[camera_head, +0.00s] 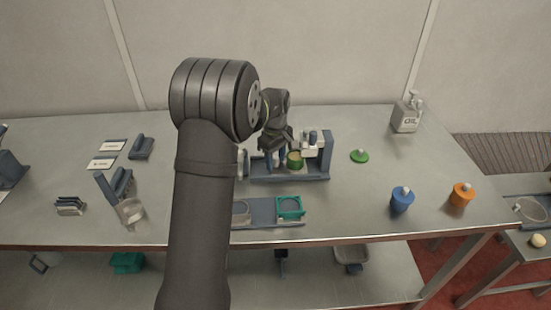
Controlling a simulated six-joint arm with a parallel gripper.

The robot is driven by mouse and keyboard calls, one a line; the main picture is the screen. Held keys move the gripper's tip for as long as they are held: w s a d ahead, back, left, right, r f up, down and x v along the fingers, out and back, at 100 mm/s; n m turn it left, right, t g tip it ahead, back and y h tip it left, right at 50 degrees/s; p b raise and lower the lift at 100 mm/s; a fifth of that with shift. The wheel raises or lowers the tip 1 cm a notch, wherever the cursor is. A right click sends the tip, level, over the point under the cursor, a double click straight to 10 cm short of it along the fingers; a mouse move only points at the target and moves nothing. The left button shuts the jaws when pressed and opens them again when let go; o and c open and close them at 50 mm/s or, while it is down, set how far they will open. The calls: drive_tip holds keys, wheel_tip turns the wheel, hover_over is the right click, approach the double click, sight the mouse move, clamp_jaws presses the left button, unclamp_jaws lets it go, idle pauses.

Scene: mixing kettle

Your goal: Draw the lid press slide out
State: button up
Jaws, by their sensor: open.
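The lid press (326,152) is a blue-grey frame on the middle of the table, with an upright at its right end and pale cylinders near its top. A small green cup (295,161) with a yellowish top stands low in the frame. The slide cannot be clearly told apart from the base. My gripper (275,160) points down at the left part of the press, just left of the green cup. It is open; whether it touches the press cannot be told. My arm hides the press's left side.
In front of the press lies a blue plate with a teal square holder (290,207). A green lid (360,156), a blue jar (402,200), an orange jar (462,194) and an oil bottle (406,115) stand to the right. The table right of the press is mostly clear.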

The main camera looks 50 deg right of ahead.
clamp_jaws()
drive_tip(key=shift+w+a, duration=1.25)
unclamp_jaws()
drive_tip(key=shift+r, duration=0.1)
wheel_tip(320, 180, up, 17)
drive_tip(key=shift+r, duration=0.15)
